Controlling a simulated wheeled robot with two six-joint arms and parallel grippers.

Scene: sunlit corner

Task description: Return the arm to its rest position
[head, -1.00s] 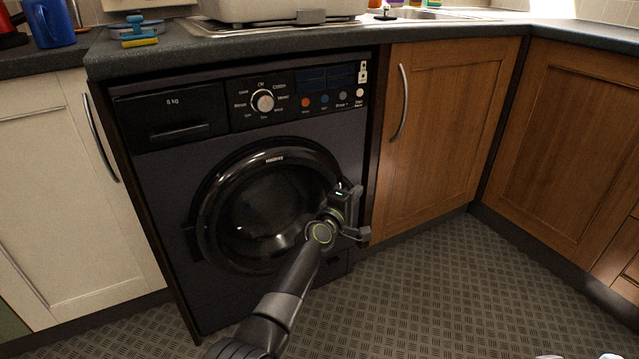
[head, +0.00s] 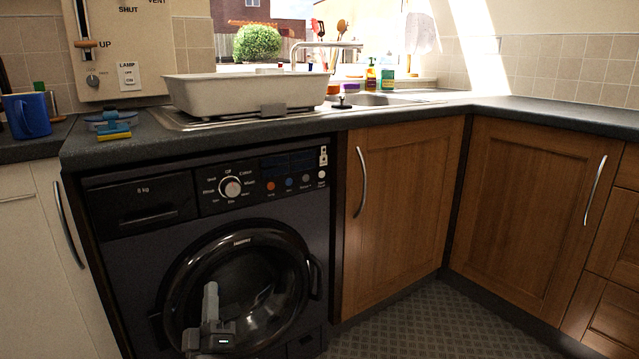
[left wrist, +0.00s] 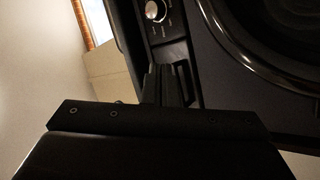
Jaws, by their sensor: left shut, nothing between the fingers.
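My left gripper (head: 210,288) shows low in the head view, in front of the washing machine's round door (head: 238,285). Its fingers point up and are shut, with nothing between them. In the left wrist view the shut fingers (left wrist: 164,84) point toward the dark front of the washing machine (left wrist: 200,50), near its knob. I cannot tell the gap between the gripper and the machine. The round door appears shut. My right gripper is in neither view.
A dark worktop (head: 400,118) runs above the machine and the wooden cupboards (head: 400,210). It bears a pale basin (head: 245,92), a blue mug (head: 27,115) and a brush with a yellow base (head: 115,133). Clear floor (head: 430,315) lies at the lower right.

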